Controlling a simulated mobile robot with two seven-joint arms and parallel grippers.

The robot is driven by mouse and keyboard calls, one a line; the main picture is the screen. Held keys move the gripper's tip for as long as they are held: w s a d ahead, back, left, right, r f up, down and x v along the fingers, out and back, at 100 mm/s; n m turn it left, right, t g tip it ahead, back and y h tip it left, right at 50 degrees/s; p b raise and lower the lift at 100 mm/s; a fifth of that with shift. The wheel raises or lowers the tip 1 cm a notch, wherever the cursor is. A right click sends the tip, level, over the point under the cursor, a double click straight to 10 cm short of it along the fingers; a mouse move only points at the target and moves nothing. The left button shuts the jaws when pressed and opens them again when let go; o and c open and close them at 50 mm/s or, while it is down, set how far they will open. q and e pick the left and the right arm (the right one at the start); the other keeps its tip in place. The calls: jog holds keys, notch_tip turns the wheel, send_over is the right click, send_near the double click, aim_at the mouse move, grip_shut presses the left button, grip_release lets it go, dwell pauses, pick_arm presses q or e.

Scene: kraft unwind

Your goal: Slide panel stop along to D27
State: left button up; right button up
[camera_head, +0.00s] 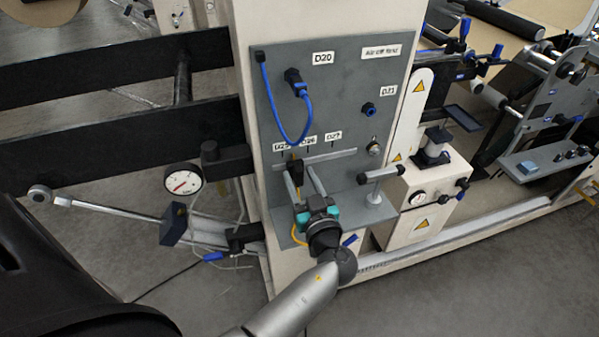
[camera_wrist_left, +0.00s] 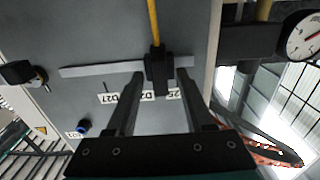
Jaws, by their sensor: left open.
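The panel stop (camera_head: 297,170) is a small black block on a pale horizontal rail (camera_head: 336,156) on the grey panel. It sits near the D25 label (camera_head: 281,147) and D26 label (camera_head: 309,141). The D27 label (camera_head: 333,135) is further right along the rail. My left gripper (camera_head: 304,174) is open at the rail with a finger on each side of the stop. In the left wrist view, the stop (camera_wrist_left: 158,72) shows between the open fingers (camera_wrist_left: 161,76), with gaps beside it; it partly covers the labels. The D27 label (camera_wrist_left: 107,98) is left there. My right gripper is not in view.
A yellow cable (camera_wrist_left: 154,22) runs from the stop. A T-shaped handle (camera_head: 380,175) stands right of the rail, beside a small knob (camera_head: 374,149). A blue cable loop (camera_head: 284,132) hangs above. A round gauge (camera_head: 183,182) is left of the panel.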

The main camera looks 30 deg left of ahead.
pick_arm(q)
grip_shut()
dwell(0.4)
jog(key=shift+r, duration=0.1)
dwell(0.9)
